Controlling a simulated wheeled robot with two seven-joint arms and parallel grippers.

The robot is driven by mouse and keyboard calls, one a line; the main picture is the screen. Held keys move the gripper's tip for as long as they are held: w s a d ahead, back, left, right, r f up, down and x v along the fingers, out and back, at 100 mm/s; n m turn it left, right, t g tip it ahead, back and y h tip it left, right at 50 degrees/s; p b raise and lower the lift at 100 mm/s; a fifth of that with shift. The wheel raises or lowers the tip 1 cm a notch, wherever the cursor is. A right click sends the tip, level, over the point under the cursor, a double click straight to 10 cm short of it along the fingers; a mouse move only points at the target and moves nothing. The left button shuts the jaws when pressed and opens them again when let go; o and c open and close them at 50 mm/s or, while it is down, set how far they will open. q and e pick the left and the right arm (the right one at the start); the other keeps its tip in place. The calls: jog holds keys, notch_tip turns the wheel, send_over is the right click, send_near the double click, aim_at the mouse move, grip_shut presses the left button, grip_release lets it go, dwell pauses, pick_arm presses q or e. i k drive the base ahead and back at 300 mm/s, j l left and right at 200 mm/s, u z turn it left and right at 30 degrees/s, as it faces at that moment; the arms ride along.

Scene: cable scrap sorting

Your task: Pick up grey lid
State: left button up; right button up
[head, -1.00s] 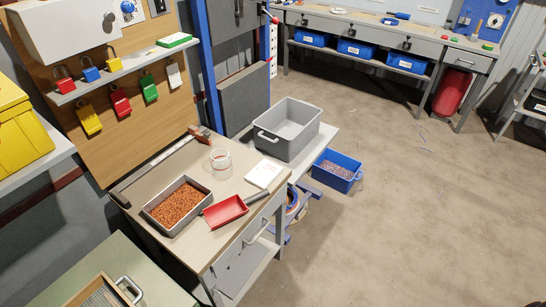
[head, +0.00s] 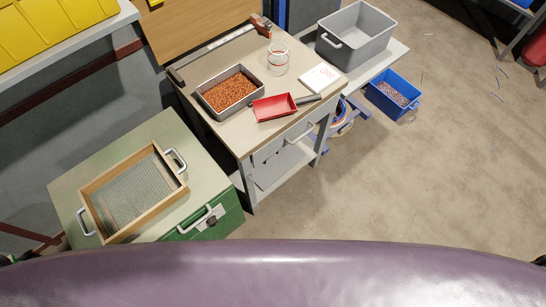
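I cannot make out a grey lid in the head view. The open grey bin (head: 357,36) stands at the upper right with no lid on it. A metal tray (head: 206,101) of copper-coloured granules lies on the beige worktop, with a red scoop (head: 274,107) to its right. Neither gripper can be made out; only small dark bits show at the far left and right edges of the picture.
A wood-framed sieve (head: 134,190) with metal handles lies on the green cabinet (head: 68,190) at left. A clear jar (head: 278,62) and white notepad (head: 320,78) are on the worktop (head: 190,69). A blue bin (head: 393,95) stands beyond. Open floor (head: 440,180) lies at right.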

aim_at(267, 173)
jog(key=i+l, duration=0.15)
jog(key=l, duration=0.15)
jog(key=i+l, duration=0.15)
jog(key=l, duration=0.15)
jog(key=i+l, duration=0.2)
jog(key=i+l+u, duration=0.1)
jog(key=l+u, duration=0.15)
jog(key=u, duration=0.2)
jog(key=l+u, duration=0.2)
jog(key=u, duration=0.3)
jog(key=l+u, duration=0.3)
jog(key=u, duration=0.55)
